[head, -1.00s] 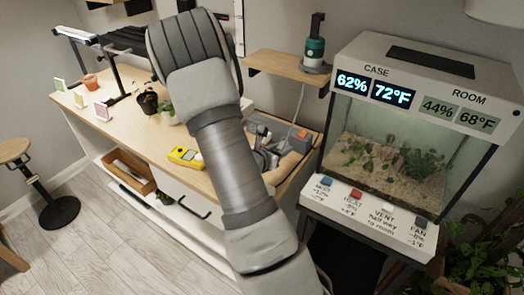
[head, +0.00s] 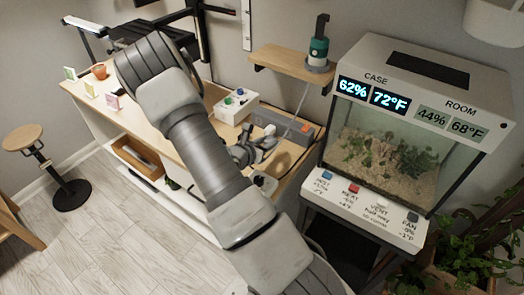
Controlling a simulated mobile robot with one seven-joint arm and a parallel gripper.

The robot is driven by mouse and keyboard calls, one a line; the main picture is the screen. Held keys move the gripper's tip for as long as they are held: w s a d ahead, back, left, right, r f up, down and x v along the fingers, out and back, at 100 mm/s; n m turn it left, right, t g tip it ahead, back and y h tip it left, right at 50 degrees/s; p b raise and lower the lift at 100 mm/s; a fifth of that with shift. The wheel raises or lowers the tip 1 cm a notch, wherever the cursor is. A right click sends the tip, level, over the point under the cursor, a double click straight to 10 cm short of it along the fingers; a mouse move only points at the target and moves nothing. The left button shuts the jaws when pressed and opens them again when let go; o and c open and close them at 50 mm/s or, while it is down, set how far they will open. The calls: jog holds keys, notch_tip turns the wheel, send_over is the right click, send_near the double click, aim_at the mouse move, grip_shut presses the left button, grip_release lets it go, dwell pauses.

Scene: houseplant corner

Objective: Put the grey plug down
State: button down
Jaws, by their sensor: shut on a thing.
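My gripper (head: 262,145) is over the right end of the wooden bench (head: 205,150), in front of a grey power strip (head: 287,127). Its jaws are shut on a small grey thing, which I take to be the grey plug (head: 270,142); it is small and partly hidden by the fingers. A thin grey cord (head: 299,103) runs from the green-topped pump bottle (head: 318,52) on the wall shelf down towards the gripper. I cannot tell whether the plug touches the bench or the strip.
A white box with green and blue knobs (head: 236,104) stands behind my gripper. The glass case (head: 385,165) with labelled buttons is close on the right.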

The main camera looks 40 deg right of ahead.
jog(key=shift+w+a+f, duration=0.25)
jog(key=shift+w+f, duration=0.05)
jog(key=shift+w, duration=0.15)
jog(key=shift+w+a+f, duration=0.2)
jog(key=shift+w+f, duration=0.1)
jog(key=shift+w, duration=0.15)
jog(key=shift+w+f, duration=0.1)
jog(key=shift+f, duration=1.95)
jog(key=shift+f+b, duration=0.55)
jog(key=shift+b, duration=0.1)
jog(key=shift+a, duration=0.1)
